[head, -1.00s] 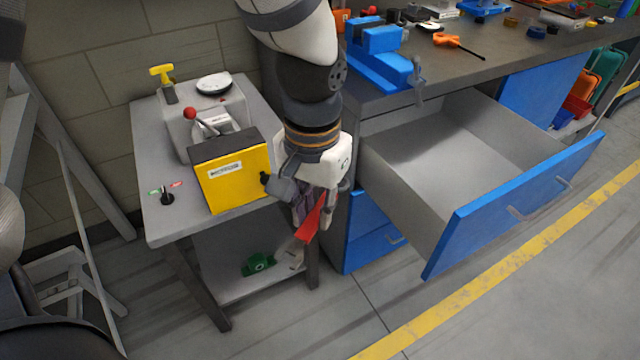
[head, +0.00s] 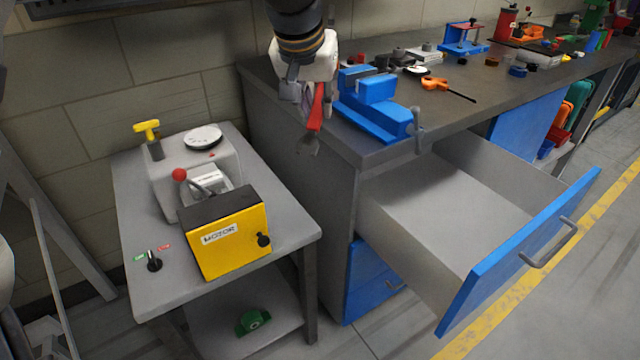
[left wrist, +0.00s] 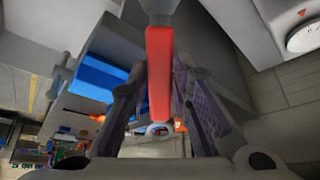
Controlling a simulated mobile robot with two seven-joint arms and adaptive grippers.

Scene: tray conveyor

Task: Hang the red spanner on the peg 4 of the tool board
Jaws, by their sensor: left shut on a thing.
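The red spanner (head: 316,108) has a red handle and a grey metal head. My left gripper (head: 303,98) is shut on it and holds it above the left end of the workbench, with the grey head hanging down. In the left wrist view the red spanner (left wrist: 159,75) runs between the two fingers of my left gripper (left wrist: 160,120), with a ring end close to the palm. The tool board and its pegs are not recognisable in these views. My right gripper is not in view.
A blue vise (head: 375,115) stands on the workbench (head: 390,152), close right of the spanner. A blue-fronted drawer (head: 500,262) stands open below. A small grey table (head: 190,300) at left carries a yellow motor box (head: 232,245). An orange screwdriver (head: 435,84) lies behind the vise.

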